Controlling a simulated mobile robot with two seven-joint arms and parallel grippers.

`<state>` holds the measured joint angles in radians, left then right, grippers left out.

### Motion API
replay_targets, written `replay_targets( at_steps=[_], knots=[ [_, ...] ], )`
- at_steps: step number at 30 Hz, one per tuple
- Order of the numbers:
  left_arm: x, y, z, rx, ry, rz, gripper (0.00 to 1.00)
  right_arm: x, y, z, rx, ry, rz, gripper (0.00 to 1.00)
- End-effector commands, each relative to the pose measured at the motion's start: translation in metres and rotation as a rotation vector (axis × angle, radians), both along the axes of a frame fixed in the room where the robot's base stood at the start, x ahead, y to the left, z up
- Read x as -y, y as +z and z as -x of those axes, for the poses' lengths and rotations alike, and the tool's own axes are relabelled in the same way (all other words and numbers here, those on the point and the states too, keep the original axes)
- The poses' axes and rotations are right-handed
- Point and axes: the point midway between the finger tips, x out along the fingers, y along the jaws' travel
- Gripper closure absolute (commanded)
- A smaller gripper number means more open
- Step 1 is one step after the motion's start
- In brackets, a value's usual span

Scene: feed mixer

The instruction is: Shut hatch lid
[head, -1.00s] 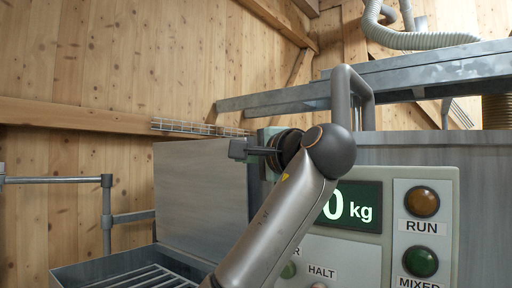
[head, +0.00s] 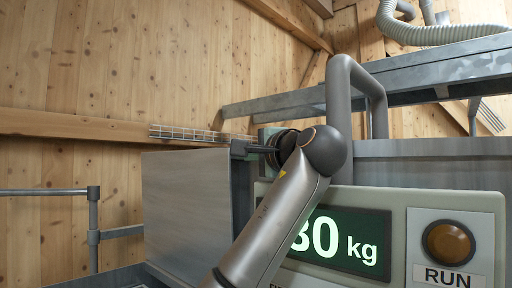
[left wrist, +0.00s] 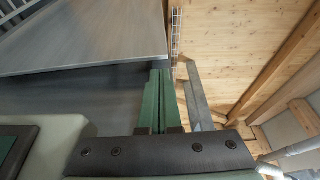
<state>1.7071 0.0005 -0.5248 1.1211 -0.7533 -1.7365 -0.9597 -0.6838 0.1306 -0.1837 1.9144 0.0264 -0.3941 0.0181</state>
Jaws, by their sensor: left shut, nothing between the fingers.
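The hatch lid looks to be the flat grey metal panel (head: 188,208), standing steeply upright left of the control panel in the head view. A grey sheet (left wrist: 85,38), likely the same lid, fills the upper left of the left wrist view. My left gripper (head: 240,148) is at the lid's upper right corner; I cannot tell whether it touches. In the left wrist view its green fingers (left wrist: 157,100) are together and empty, with a small gap in the picture between them and the sheet's edge. The lid's hinge is not visible. My right gripper is in neither view.
The control panel (head: 400,223) with display and RUN lamp (head: 448,243) stands right, partly behind my left arm. A metal beam (head: 440,75) crosses upper right. A railing (head: 93,215) stands left.

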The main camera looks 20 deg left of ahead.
Motion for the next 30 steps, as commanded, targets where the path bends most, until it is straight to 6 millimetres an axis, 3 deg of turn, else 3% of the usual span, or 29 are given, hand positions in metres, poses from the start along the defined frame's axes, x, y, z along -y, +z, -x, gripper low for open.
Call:
replay_targets(
  at_steps=[3,9,30],
  knots=[
    [-0.018,0.002,-0.012,-0.004,0.003,0.001,1.00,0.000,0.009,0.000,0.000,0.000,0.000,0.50],
    [-0.033,0.002,-0.023,-0.001,0.001,0.001,1.00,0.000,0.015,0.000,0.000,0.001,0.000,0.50],
    [-0.046,-0.002,-0.020,0.021,0.000,0.008,1.00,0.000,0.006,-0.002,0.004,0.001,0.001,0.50]
  ],
)
